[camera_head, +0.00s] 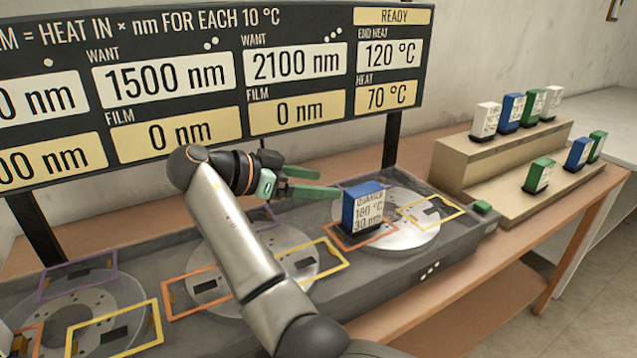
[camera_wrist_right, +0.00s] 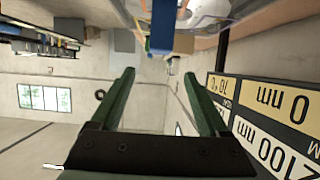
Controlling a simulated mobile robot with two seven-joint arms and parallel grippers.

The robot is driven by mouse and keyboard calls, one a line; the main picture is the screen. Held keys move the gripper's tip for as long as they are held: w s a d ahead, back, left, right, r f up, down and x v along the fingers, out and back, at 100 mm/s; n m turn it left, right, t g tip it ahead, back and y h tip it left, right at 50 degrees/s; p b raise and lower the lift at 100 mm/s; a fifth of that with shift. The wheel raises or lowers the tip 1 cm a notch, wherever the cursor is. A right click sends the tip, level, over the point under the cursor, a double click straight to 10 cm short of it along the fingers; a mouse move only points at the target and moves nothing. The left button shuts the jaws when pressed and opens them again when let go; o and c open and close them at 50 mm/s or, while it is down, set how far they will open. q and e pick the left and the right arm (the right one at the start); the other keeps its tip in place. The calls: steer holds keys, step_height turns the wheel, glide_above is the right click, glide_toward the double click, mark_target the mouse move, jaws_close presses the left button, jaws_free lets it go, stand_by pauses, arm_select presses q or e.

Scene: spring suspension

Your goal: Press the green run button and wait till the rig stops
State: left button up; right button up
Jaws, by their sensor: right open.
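The green run button (camera_head: 482,207) sits on the right end of the dark grey rig (camera_head: 455,245). My right gripper (camera_head: 328,183) is open and empty, above the rig and left of the blue and white block (camera_head: 362,212), well apart from the button. The block stands upright on the right disc (camera_head: 405,235) and reads 180 °C, 30 nm. In the right wrist view my green fingers (camera_wrist_right: 158,75) are spread, and the blue block (camera_wrist_right: 162,30) shows beyond them. The display board (camera_head: 270,75) reads READY, end heat 120 °C, heat 70 °C, with film at 0 nm in two columns. My left gripper is not in view.
Several white, blue and green blocks stand on a stepped tan stand (camera_head: 500,160) at the right. More discs with coloured frames, such as the middle disc (camera_head: 262,262), lie along the rig. The wooden table (camera_head: 480,290) is bare in front of the rig's right end.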

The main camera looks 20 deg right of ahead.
jaws_close()
stand_by(0.4)
stand_by(1.1)
